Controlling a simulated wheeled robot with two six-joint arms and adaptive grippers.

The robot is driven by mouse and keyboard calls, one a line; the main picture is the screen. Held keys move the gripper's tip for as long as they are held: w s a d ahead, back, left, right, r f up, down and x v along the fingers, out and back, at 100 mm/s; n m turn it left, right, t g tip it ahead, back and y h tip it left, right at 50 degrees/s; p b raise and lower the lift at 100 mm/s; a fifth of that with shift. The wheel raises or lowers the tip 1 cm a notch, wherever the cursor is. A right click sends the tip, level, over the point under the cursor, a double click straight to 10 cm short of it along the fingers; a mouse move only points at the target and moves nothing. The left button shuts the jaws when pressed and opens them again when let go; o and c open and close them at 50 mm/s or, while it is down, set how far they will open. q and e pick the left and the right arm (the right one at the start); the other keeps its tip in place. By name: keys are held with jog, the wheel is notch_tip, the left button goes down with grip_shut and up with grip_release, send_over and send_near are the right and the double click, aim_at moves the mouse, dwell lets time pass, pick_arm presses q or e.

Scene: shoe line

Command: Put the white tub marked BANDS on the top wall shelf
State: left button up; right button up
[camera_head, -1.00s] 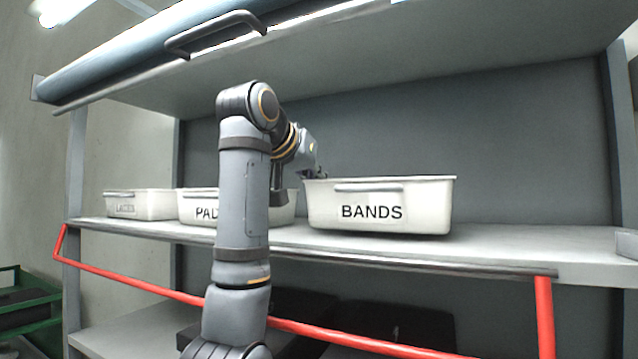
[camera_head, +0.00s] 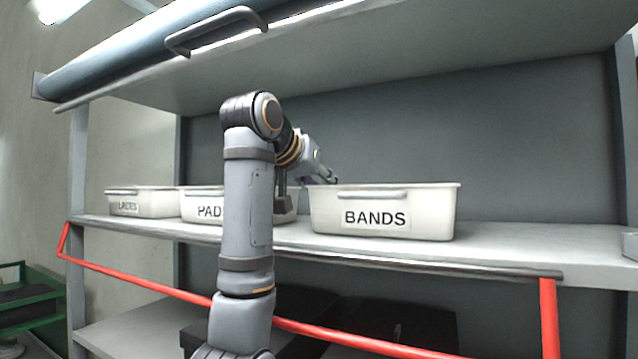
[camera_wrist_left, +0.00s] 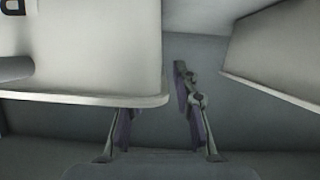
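The white tub marked BANDS (camera_head: 432,218) stands upright on the middle shelf (camera_head: 520,243), label facing me. It also shows in the left wrist view (camera_wrist_left: 95,50), inverted, with part of a letter visible. My left gripper (camera_head: 332,178) is at the tub's left end, by its rim. In the left wrist view my left gripper (camera_wrist_left: 155,95) has its fingers apart. One finger is partly hidden behind the tub's rim and the other is in the gap beside it. I cannot tell whether either touches the tub. My right gripper is not in view.
White tubs marked PADS (camera_head: 190,206) and LACES (camera_head: 155,203) stand to the left; my arm partly covers PADS. An upper structure (camera_head: 420,70) with a handle (camera_head: 215,30) overhangs the shelf. A red rail (camera_head: 548,320) runs in front. Shelf space right of BANDS is clear.

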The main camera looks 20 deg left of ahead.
pick_arm(q)
jog(key=b+v, duration=1)
jog(key=v, duration=0.2)
jog(key=shift+r, duration=0.2)
